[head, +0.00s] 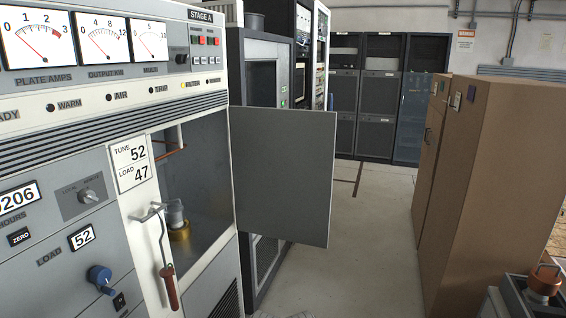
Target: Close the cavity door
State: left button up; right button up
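The cavity door (282,175) is a flat grey panel. It stands open, swung out to the right of the cavity opening (208,165) in the front of the grey and white transmitter cabinet (110,112). Inside the cavity a tube with a pale top and a brass-coloured base (179,238) stands upright, and a copper-coloured strip shows above it. Neither of my grippers shows in the head view.
A metal hook rod with a brown handle (170,287) hangs at the cavity's lower left. A blue knob (99,275) sticks out nearby. Dark racks (265,85) stand behind the door. Brown cabinets (500,170) stand right of a clear aisle (370,230). A copper-coloured part (544,281) sits at bottom right.

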aim_at(282, 159)
jog(key=u, duration=2.25)
jog(key=l+u, duration=0.4)
jog(key=k+l+u, duration=0.1)
jog(key=l+u, duration=0.15)
jog(key=u, duration=0.15)
jog(key=k+l+u, duration=0.15)
jog(key=u, duration=0.3)
jog(key=k+l+u, duration=0.2)
jog(key=l+u, duration=0.2)
jog(key=k+l+u, duration=0.15)
jog(key=u, duration=0.25)
jog(key=k+l+u, duration=0.1)
jog(key=k+u, duration=0.5)
jog(key=k+l+z, duration=0.15)
jog(key=k, duration=0.2)
jog(key=k+l+z, duration=0.15)
jog(key=k, duration=0.15)
jog(key=k+l+z, duration=0.1)
jog(key=k+z, duration=0.15)
jog(key=z, duration=0.2)
jog(key=k+l+z, duration=0.2)
jog(key=z, duration=0.2)
jog(key=k+l+z, duration=0.25)
jog(key=z, duration=0.2)
